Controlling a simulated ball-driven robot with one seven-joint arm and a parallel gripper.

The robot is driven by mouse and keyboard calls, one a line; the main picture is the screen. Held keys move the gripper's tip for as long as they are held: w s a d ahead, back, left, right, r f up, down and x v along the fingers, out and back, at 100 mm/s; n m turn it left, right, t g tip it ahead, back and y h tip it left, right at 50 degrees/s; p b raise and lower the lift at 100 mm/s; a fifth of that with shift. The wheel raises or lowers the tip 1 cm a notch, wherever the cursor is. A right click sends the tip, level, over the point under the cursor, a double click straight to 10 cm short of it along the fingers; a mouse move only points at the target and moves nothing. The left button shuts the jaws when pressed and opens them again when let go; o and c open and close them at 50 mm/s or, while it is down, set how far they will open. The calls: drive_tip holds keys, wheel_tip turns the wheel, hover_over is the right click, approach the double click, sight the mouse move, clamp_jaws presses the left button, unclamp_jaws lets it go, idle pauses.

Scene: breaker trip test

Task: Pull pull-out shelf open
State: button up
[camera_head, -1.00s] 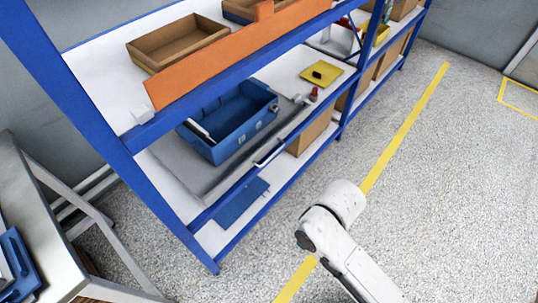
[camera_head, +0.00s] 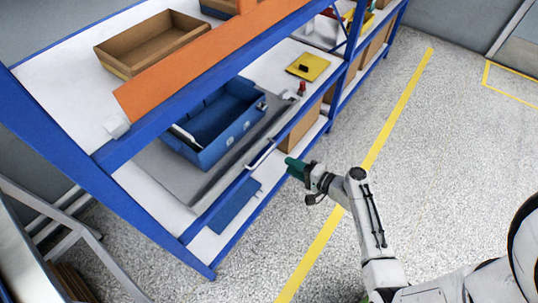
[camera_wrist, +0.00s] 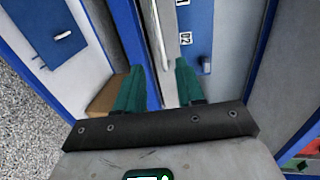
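The pull-out shelf (camera_head: 168,178) is a grey board on the rack's middle level, and a blue bin (camera_head: 205,150) stands on it. Its pale bar handle (camera_head: 262,155) is at the front edge. My gripper (camera_head: 291,167) is just right of the handle in the head view, in front of the rack, and appears apart from it. In the wrist view, the two green fingers of my gripper (camera_wrist: 158,72) are spread and empty. The pale bar handle (camera_wrist: 158,35) lies ahead, in line with the gap between them.
A blue panel (camera_head: 236,205) lies on the low level, and a cardboard box (camera_head: 302,128) stands behind my gripper. A yellow plate (camera_head: 308,67) and a red-topped piece (camera_head: 301,88) are on the middle level. The floor (camera_head: 440,150) in front of the rack is clear.

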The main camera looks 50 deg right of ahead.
drive_tip(key=x, duration=1)
drive_tip(key=shift+a, duration=0.1)
clamp_jaws()
idle(0.4)
